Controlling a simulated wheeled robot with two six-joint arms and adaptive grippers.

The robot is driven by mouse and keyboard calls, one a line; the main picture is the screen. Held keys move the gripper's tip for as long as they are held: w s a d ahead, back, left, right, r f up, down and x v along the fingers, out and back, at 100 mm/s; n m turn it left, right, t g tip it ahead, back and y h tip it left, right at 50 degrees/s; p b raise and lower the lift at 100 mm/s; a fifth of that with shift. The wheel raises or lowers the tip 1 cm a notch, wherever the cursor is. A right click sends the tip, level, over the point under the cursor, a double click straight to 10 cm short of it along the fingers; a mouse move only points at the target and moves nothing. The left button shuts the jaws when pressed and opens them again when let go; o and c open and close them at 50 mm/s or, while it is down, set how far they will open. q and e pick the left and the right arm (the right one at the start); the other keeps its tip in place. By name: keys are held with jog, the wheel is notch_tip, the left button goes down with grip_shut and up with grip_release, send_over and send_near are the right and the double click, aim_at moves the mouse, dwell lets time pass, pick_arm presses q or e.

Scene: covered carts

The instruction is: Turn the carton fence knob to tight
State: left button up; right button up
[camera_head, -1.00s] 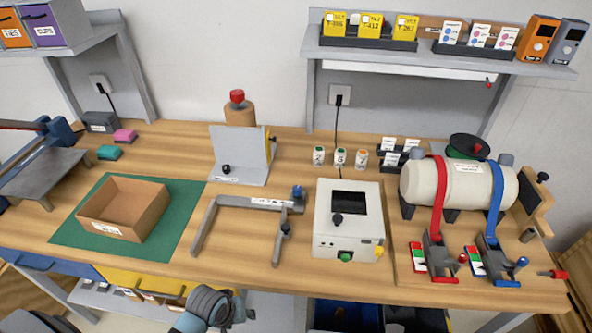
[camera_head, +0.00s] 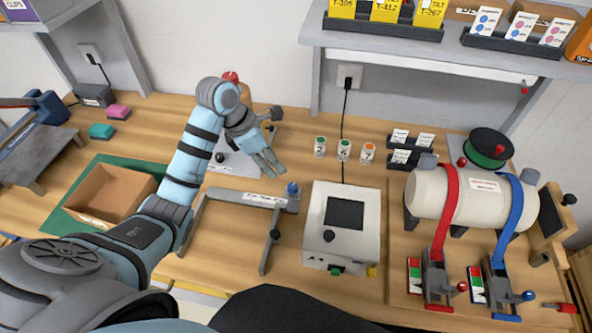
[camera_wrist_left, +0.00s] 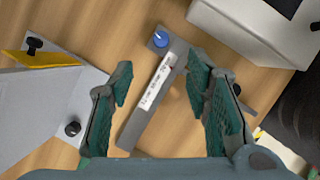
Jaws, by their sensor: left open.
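A grey U-shaped fence (camera_head: 246,197) with a white label lies on the bench; the label is too small to read. A blue knob (camera_head: 292,189) sits at its right corner. In the left wrist view the blue knob (camera_wrist_left: 160,40) shows a pale pointer line, and the labelled fence bar (camera_wrist_left: 152,98) runs down from it. My left gripper (camera_head: 269,164) is open and empty, above and to the left of the knob. In the left wrist view the knob lies beyond the space between the open fingers (camera_wrist_left: 160,65). My right gripper does not show.
A white box device (camera_head: 342,255) stands right of the knob. A grey angled plate (camera_head: 235,160) with a black knob is behind the left gripper. An open carton (camera_head: 112,190) lies on a green mat at left. Several small bottles (camera_head: 343,150) stand behind the device.

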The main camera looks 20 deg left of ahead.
pick_arm(q)
send_over(292, 186)
jog(key=s+a, duration=0.2)
notch_tip(292, 186, down, 7)
jog(key=x, duration=0.5)
jog(key=shift+w+f, duration=0.15)
jog(key=shift+f, duration=0.05)
jog(key=shift+w+d+f, duration=0.15)
jog(key=shift+f, duration=0.2)
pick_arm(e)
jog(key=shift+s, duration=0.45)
pick_arm(q)
jog(key=shift+r, duration=0.1)
grip_shut()
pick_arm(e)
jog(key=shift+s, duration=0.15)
